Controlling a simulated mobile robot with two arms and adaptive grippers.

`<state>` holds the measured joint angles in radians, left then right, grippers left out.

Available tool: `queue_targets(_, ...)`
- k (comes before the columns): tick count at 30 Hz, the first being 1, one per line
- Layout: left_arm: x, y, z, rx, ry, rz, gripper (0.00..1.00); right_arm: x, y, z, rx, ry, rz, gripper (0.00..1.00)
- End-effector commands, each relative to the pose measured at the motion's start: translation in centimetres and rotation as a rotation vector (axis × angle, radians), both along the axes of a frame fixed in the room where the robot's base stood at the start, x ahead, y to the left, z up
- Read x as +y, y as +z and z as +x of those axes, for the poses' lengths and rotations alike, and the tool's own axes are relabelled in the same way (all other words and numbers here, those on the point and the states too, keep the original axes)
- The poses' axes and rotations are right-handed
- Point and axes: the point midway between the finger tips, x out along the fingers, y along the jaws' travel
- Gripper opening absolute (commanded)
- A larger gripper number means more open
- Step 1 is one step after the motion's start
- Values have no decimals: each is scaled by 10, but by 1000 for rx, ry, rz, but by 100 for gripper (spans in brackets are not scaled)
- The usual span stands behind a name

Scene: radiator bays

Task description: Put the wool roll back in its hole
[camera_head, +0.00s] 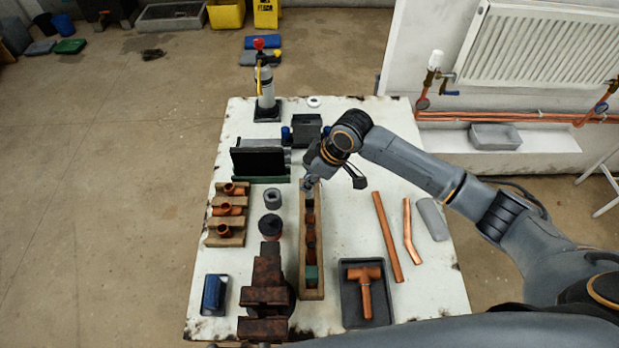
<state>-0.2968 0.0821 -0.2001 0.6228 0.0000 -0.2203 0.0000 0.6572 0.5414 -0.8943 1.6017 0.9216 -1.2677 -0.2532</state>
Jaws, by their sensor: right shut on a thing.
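A long wooden rack (319,288) with a row of holes lies along the middle of the white table. My right gripper (309,186) points down over the rack's far end. It is shut on a small greyish thing that looks like the wool roll, mostly hidden by the fingers. I cannot tell whether the roll is in the far hole or just above it. A green block (311,273) sits at the rack's near end, with dark openings or pieces between. My left gripper is not in view.
A rusty vise (266,285) stands close left of the rack, with a grey ring (273,198) beyond it. A dark tray (350,316) with a copper tee (365,280) is at right, near copper pipes (388,237). A wooden fitting holder (240,238) is at left.

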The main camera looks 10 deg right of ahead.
Motion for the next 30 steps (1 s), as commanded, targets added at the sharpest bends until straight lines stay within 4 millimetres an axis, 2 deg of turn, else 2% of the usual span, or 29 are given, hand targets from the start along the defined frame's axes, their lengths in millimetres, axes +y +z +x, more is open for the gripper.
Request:
queue_targets(1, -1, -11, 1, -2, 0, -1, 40, 0, -10, 0, -1, 0, 0, 0)
queue_targets(3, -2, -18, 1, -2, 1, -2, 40, 0, -17, 0, -1, 0, 0, 0)
queue_targets(10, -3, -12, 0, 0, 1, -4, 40, 0, -11, 0, -1, 0, 0, 0)
queue_targets(30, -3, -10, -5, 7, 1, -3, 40, 0, -21, -1, 0, -1, 0, 0)
